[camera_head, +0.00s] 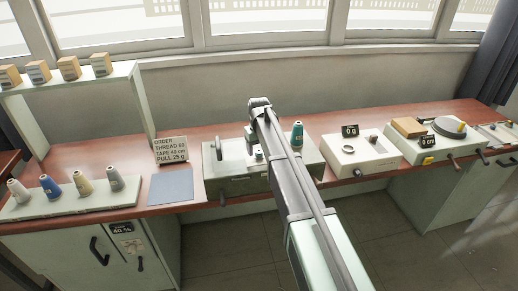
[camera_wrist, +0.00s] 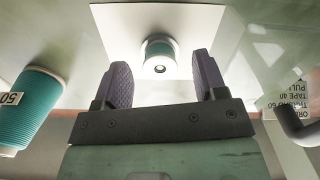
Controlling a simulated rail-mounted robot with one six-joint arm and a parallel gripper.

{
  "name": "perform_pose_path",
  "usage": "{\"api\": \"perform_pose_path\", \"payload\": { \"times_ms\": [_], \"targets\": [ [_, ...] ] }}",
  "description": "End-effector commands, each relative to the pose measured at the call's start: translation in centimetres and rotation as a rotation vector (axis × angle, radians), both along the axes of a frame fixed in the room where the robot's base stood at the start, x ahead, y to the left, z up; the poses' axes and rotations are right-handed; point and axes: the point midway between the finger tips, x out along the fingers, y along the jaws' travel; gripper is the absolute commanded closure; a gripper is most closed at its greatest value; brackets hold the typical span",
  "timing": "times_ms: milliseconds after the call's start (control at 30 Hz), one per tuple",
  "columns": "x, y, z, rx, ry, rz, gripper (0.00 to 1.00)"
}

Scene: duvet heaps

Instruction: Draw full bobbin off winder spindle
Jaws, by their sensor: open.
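In the wrist view a small bobbin (camera_wrist: 160,50) wound with teal thread sits in front of a white plate (camera_wrist: 108,22), its pale round end and dark centre facing my gripper. My gripper (camera_wrist: 163,72) is open, its two purple ridged fingers on either side of the bobbin in the picture, with visible gaps. Whether the fingertips are level with the bobbin in depth, I cannot tell. The winder (camera_head: 226,178) is a grey-green box on the bench in the head view. My arm covers part of it there and hides my fingers.
A teal thread cone marked 50 (camera_wrist: 33,105) stands close at the left of the wrist view, and also on the winder in the head view (camera_head: 297,135). A bent metal bar (camera_wrist: 298,128) is close on the right. An order card (camera_head: 171,149) stands left of the winder.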

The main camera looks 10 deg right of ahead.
Motion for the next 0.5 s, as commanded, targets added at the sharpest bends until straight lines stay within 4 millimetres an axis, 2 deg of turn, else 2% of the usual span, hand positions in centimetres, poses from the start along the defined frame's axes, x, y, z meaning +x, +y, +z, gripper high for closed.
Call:
{"api": "perform_pose_path", "payload": {
  "times_ms": [33,67,333,500],
  "targets": [
    [0.0,0.0,-1.3,0.0,0.0,0.0,0.35],
    [-0.01,0.0,-1.42,0.0,0.0,0.0,0.35],
    [-0.01,0.0,-1.15,0.0,0.0,0.0,0.35],
    [-0.01,0.0,-1.15,0.0,0.0,0.0,0.61]
  ]
}}
